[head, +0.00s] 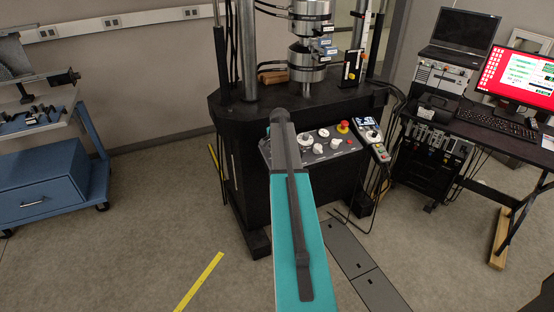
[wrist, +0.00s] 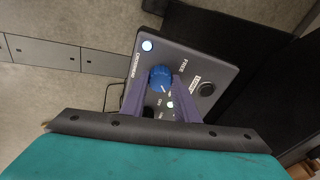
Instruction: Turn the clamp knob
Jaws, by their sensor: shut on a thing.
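The blue clamp knob (wrist: 160,76) sits on a dark control box (wrist: 219,72) in the wrist view. A white pointer mark shows on the knob. My gripper (wrist: 158,86) has its two purple fingers on either side of the knob and is shut on it. The lower part of the knob is partly between the fingers. In the head view my teal arm reaches toward the black test machine (head: 228,125), and the fingers and the knob are hidden there.
In the head view, a panel with white knobs (head: 318,148) and a red stop button (head: 343,127) is right of my arm. A handset (head: 369,137) hangs beside it. A blue cart (head: 50,195) stands left.

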